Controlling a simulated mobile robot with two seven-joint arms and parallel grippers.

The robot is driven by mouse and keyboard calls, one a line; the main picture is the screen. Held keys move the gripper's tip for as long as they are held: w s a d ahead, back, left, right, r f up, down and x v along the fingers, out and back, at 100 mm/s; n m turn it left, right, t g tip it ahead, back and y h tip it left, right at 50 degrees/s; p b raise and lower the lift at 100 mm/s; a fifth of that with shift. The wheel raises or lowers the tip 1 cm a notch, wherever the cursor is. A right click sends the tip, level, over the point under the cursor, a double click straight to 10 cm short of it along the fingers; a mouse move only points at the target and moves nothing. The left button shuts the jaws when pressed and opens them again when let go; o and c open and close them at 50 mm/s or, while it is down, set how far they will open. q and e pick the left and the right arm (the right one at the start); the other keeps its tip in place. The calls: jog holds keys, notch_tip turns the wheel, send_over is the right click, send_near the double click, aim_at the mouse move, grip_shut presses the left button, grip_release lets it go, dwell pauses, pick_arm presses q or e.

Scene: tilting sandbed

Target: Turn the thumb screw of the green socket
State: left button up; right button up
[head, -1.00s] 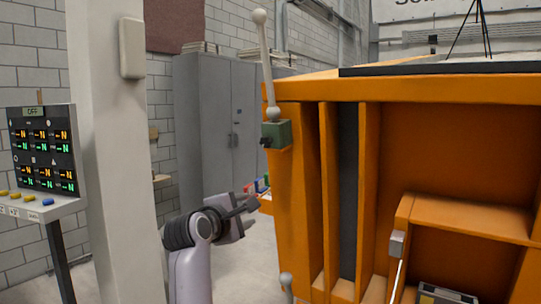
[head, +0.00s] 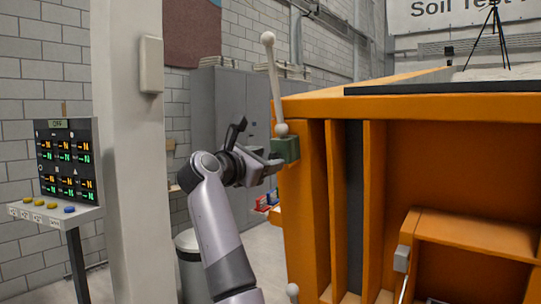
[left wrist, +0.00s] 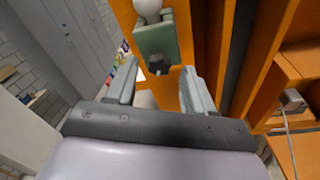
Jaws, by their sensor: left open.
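The green socket (head: 286,149) is fixed to the corner of the orange sandbed frame, with a white ball-ended rod (head: 274,85) standing in it, tilted slightly left at the top. The socket also shows at the top of the left wrist view (left wrist: 157,40). Its dark thumb screw (left wrist: 158,64) sticks out from the socket's face. In the head view I cannot make out the screw behind my fingers. My left gripper (head: 274,162) is open at the socket's left side. In the left wrist view the screw shows between the two fingertips; contact is not visible. My right gripper is not in view.
The orange sandbed frame (head: 460,107) fills the right side. A pale column (head: 130,200) and a display panel (head: 66,160) stand at left. A grey bin (head: 188,262) is behind my left arm. Small coloured items (head: 268,202) lie on a ledge below the socket.

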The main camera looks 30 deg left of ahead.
pick_arm(q)
jog(key=shift+w, duration=1.15)
jog(key=shift+c, duration=0.3)
jog(key=c, duration=0.9)
